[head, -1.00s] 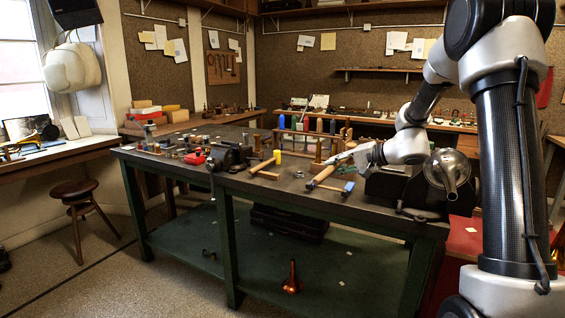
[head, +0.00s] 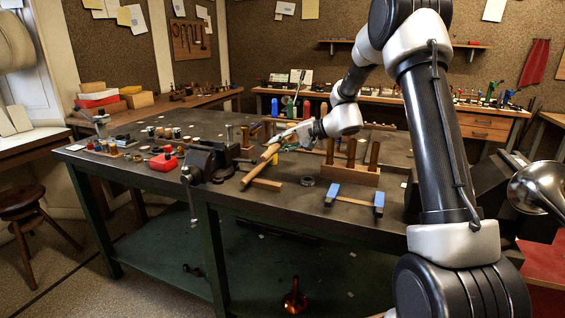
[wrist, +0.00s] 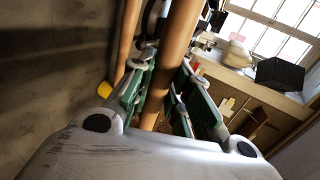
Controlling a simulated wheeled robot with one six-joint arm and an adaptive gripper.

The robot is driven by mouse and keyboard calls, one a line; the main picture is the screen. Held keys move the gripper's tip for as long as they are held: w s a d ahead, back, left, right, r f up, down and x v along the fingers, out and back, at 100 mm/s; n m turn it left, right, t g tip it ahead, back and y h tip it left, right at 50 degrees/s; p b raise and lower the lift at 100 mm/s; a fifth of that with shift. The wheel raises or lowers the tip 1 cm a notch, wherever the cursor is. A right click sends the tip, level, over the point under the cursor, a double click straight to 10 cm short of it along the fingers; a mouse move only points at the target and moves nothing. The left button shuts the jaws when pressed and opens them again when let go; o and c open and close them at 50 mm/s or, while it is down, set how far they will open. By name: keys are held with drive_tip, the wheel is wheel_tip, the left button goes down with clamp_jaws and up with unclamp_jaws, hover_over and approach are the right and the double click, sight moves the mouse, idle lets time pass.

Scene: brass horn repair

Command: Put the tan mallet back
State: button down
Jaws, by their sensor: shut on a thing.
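My gripper (head: 284,140) is shut on the tan mallet (head: 260,165). A long tan wooden length of it slants down to the left from the jaws, over the bench beside the vise. In the wrist view, a tan rod (wrist: 176,55) passes between the green-padded fingers (wrist: 158,100). The mallet's other end is hidden by the gripper in the head view. A second tan rod (wrist: 128,42) shows left of the fingers; I cannot tell what it belongs to. A yellow piece (wrist: 105,89) shows below it.
The dark bench (head: 310,208) carries a vise (head: 208,160), a flat wooden strip (head: 267,184), a wooden rack with upright posts (head: 350,174) and a blue-ended bar (head: 353,200). Small parts crowd its left end. A silver horn bell (head: 537,188) stands at right.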

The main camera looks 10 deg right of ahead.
sight(280, 179)
drive_tip(key=shift+w+a+f, duration=0.1)
drive_tip(key=shift+w+f, duration=0.05)
drive_tip(key=shift+f, duration=0.05)
wheel_tip(280, 179, down, 9)
drive_tip(key=shift+f, duration=0.2)
drive_tip(key=shift+f, duration=0.1)
drive_tip(key=c, duration=1.6)
unclamp_jaws()
drive_tip(key=shift+s, duration=0.2)
